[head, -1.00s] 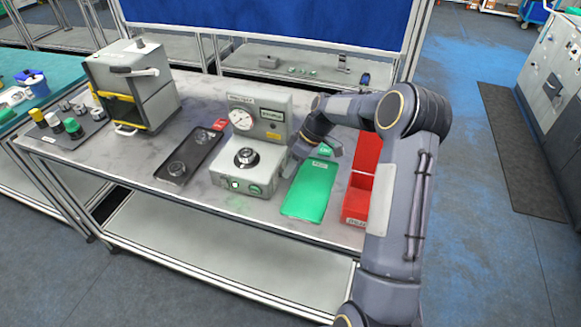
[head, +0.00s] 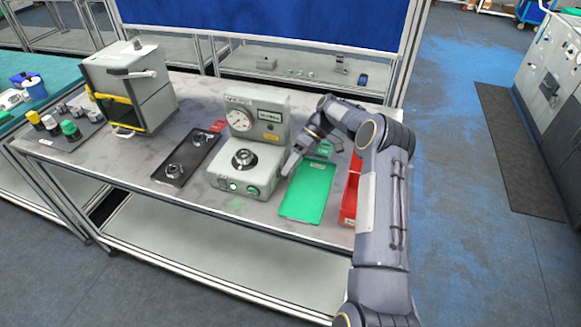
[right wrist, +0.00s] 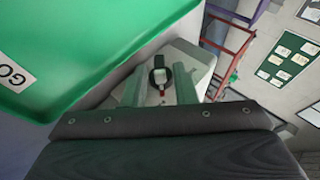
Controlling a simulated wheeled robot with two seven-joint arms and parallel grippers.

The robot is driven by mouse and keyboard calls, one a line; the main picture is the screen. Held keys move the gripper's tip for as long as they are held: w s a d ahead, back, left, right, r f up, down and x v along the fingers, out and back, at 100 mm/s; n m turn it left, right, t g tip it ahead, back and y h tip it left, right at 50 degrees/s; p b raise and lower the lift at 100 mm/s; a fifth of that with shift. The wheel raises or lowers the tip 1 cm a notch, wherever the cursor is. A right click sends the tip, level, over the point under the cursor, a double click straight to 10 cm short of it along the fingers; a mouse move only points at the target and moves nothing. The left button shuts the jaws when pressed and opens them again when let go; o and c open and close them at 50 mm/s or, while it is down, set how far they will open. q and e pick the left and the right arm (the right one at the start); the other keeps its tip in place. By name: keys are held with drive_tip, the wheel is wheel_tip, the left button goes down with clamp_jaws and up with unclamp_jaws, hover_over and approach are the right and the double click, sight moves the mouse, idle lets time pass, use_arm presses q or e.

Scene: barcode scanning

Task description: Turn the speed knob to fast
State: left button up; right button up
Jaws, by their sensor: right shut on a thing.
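The grey machine (head: 246,178) stands on the bench with a round gauge and a black round fixture on top. My right gripper (head: 290,167) is low at the machine's right side. In the right wrist view a small dark knob (right wrist: 160,76) with a red mark sits on a pale grey face. The right gripper's fingers (right wrist: 160,88) are on either side of it, shut on it. The knob is hidden in the head view, and its scale marks cannot be read. My left gripper is not in view.
A green tray (head: 306,193) lies right of the machine, close below my right arm, and fills the upper left of the wrist view. A red bin (head: 349,199) stands beyond it. A dark tray (head: 187,158) with round parts lies left of the machine.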

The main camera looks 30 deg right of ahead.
drive_tip(key=shift+a+f, duration=0.1)
drive_tip(key=shift+f, duration=0.05)
drive_tip(key=o, duration=0.7)
drive_tip(key=shift+c, duration=0.2)
drive_tip(key=shift+w+d+r, duration=0.1)
drive_tip(key=shift+d+r, duration=0.1)
drive_tip(key=shift+d, duration=0.1)
drive_tip(key=b+v, duration=0.1)
drive_tip(key=v, duration=0.2)
drive_tip(key=shift+w+d+r, duration=0.1)
drive_tip(key=shift+d+r, duration=0.1)
drive_tip(key=shift+d, duration=0.05)
drive_tip(key=shift+p+v, duration=0.4)
drive_tip(key=shift+v, duration=0.75)
drive_tip(key=shift+d+r, duration=0.4)
drive_tip(key=shift+r, duration=0.05)
